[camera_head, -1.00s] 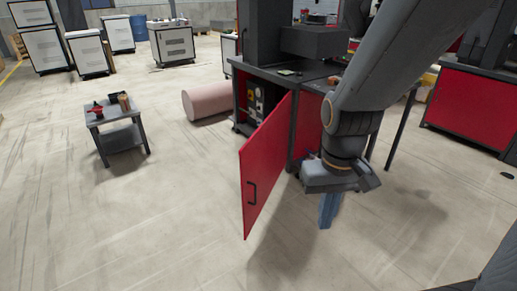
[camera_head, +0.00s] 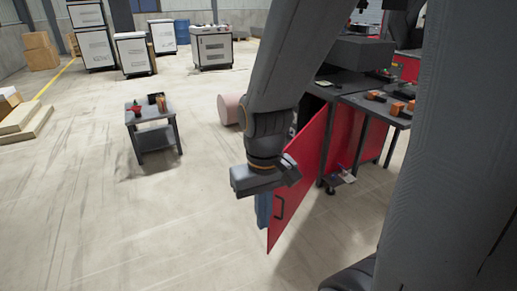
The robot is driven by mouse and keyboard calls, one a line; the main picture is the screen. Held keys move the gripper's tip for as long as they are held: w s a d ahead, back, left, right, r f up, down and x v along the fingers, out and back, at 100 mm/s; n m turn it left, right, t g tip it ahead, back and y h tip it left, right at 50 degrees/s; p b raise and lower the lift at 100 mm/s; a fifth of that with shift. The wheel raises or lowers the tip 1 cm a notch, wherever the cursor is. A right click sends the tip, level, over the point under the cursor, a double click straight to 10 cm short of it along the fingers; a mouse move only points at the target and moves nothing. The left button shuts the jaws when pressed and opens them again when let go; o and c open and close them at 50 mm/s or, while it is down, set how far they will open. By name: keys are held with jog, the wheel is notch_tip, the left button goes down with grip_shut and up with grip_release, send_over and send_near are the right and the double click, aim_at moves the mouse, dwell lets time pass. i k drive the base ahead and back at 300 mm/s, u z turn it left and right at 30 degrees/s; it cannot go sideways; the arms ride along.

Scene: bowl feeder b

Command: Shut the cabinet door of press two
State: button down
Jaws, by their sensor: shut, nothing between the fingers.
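The red cabinet door (camera_head: 302,165) stands swung open from the dark-topped press cabinet (camera_head: 341,82), with its black handle (camera_head: 280,207) facing me. My gripper (camera_head: 263,222) points down at the left of the door's free edge. Its blue fingers are together with nothing between them. They overlap the door's outer edge in the picture, and I cannot tell whether they touch it. My arm hides the upper left of the door and part of the cabinet's opening.
A small grey table (camera_head: 153,130) with items on it stands at the left. A pink cylinder (camera_head: 230,108) lies behind my arm. A side table with orange parts (camera_head: 384,103) stands right of the cabinet.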

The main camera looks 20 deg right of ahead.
aim_at(305, 149)
jog(key=u, duration=0.2)
jog(key=i, duration=0.6)
jog(key=z, duration=0.65)
jog(key=i, duration=0.6)
jog(key=z, duration=0.65)
